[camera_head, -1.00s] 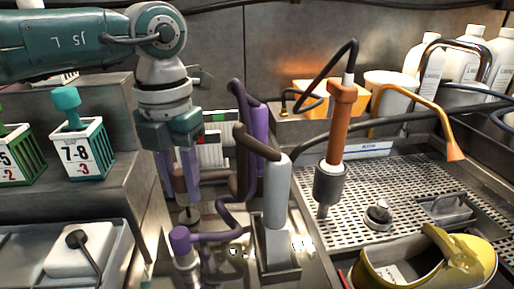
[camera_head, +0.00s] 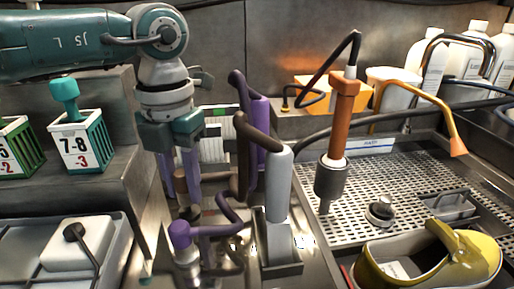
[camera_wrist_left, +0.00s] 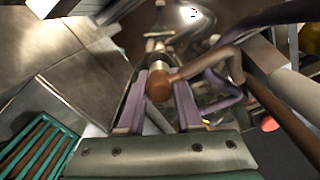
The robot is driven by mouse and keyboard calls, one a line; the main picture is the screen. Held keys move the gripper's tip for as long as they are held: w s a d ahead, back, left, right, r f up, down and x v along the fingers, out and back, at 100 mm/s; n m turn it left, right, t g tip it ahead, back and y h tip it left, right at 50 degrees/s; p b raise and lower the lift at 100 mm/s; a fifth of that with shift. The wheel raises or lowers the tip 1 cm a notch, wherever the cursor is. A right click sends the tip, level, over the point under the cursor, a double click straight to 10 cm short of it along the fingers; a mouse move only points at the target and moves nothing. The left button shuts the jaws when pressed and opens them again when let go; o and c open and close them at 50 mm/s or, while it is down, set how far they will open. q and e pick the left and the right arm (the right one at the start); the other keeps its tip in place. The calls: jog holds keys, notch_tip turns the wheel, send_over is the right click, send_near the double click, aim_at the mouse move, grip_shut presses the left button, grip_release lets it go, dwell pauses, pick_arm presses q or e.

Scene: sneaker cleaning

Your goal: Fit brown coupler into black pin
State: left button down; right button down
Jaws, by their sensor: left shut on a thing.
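My left gripper (camera_head: 180,178) points down with its two purple fingers in the narrow gap left of the upright hose tools. In the left wrist view its fingers (camera_wrist_left: 158,105) are shut on the brown coupler (camera_wrist_left: 159,86), a short round brown piece. A brown hose (camera_wrist_left: 205,66) leads from the coupler to the right. In the head view the coupler is mostly hidden by the fingers and hoses. My right gripper is not in view.
A white-handled tool (camera_head: 279,185) and a purple-capped fitting (camera_head: 180,235) with a purple hose stand close by. The number basket (camera_head: 82,142) is at left. An orange-handled tool (camera_head: 340,125) stands by the perforated tray (camera_head: 400,170), with a yellow shoe (camera_head: 430,262) in front.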

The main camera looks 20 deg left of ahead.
aim_at(181, 173)
pick_arm(q)
jog(key=shift+f+b, duration=0.85)
jog(key=shift+f, duration=0.25)
jog(key=c, duration=0.5)
grip_release()
notch_tip(181, 173, up, 10)
